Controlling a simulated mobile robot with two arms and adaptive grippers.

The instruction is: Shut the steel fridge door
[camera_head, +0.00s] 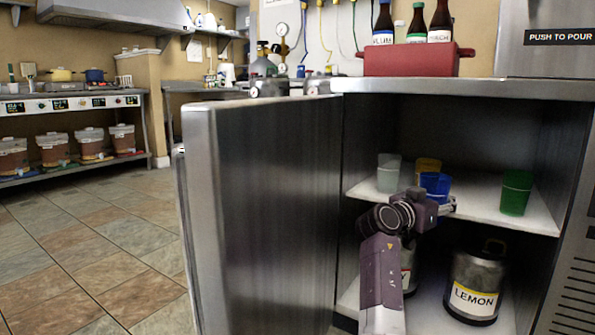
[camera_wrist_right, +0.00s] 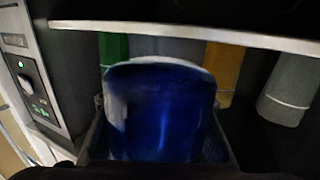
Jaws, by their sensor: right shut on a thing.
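The steel fridge door (camera_head: 262,210) stands wide open on the left of the fridge, its edge toward me. The fridge interior shows a white upper shelf (camera_head: 467,207). My right arm reaches into the opening. My right gripper (camera_head: 438,196) is at the upper shelf, shut on a blue cup (camera_head: 435,184). The blue cup (camera_wrist_right: 160,108) fills the space between the fingers in the right wrist view. My left gripper is not in view.
On the shelf are a clear cup (camera_head: 388,175), an orange cup (camera_head: 427,167) and a green cup (camera_head: 515,192). A LEMON keg (camera_head: 474,290) stands below, beside another partly hidden by my arm. A red crate (camera_head: 412,62) with bottles sits on top. Floor left of the door is clear.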

